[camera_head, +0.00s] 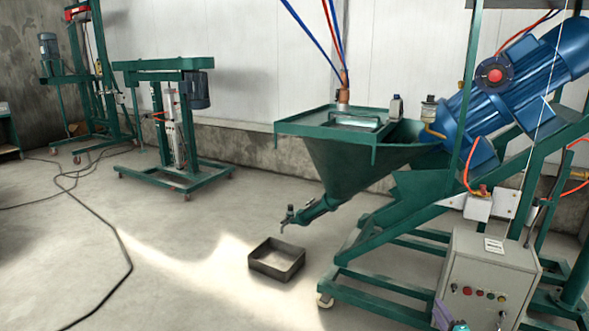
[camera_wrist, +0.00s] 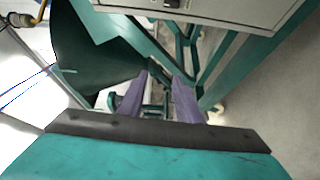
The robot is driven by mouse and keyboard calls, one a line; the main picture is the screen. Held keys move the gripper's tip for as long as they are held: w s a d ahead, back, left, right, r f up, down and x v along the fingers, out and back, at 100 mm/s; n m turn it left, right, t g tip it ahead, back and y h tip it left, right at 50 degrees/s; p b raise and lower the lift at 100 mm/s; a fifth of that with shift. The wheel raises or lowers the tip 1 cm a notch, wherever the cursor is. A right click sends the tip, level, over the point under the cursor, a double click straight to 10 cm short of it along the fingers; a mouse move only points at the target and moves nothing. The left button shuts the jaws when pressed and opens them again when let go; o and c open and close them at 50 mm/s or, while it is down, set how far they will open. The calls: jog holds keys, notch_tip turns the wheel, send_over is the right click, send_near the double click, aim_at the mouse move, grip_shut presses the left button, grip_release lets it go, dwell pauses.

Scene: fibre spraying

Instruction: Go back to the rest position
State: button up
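My gripper (camera_head: 446,316) shows at the bottom edge of the head view, in front of the grey control box (camera_head: 490,276); only a small purple and teal part of it is visible. In the wrist view my gripper (camera_wrist: 163,77) has two purple fingers standing apart, with nothing between them. The green hopper machine's frame and floor show beyond the fingertips. The picture does not show the fingers touching anything.
The green hopper (camera_head: 345,159) and blue motor (camera_head: 520,85) stand at right. A dark open tray (camera_head: 276,259) lies on the floor below the spout. Green wheeled stands (camera_head: 170,75) are at left, with black cables (camera_head: 110,232) on the floor. The centre-left floor is mostly clear.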

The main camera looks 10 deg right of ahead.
jog(key=w+a+r+y+p, duration=0.1)
jog(key=w+a+y+p, duration=0.2)
jog(key=a, duration=0.8)
jog(key=w+a+r+p, duration=0.1)
jog(key=w+a+p, duration=0.3)
jog(key=a, duration=0.8)
jog(key=s+a+f+m+g+p, duration=0.1)
jog(key=a+f+m+g+p, duration=0.15)
jog(key=a, duration=0.45)
jog(key=a+f+m+g+p, duration=0.1)
jog(key=a+f+g+p, duration=0.15)
jog(key=a, duration=0.55)
jog(key=s+a+f+m+g+h+p, duration=0.1)
jog(key=s+a+f+m+g+p, duration=0.2)
jog(key=s, duration=0.7)
jog(key=s+a+f+m+g+h+p, duration=0.1)
jog(key=s+a+f+m+g, duration=0.2)
jog(key=s+a+g, duration=0.5)
jog(key=s+a+r+m+g+y, duration=0.1)
jog(key=s+m+g, duration=0.5)
jog(key=s, duration=1.9)
jog(key=shift+a+r+g+y+p, duration=0.3)
jog(key=shift+a+r+g+y, duration=0.1)
jog(key=shift+a+r+g, duration=0.15)
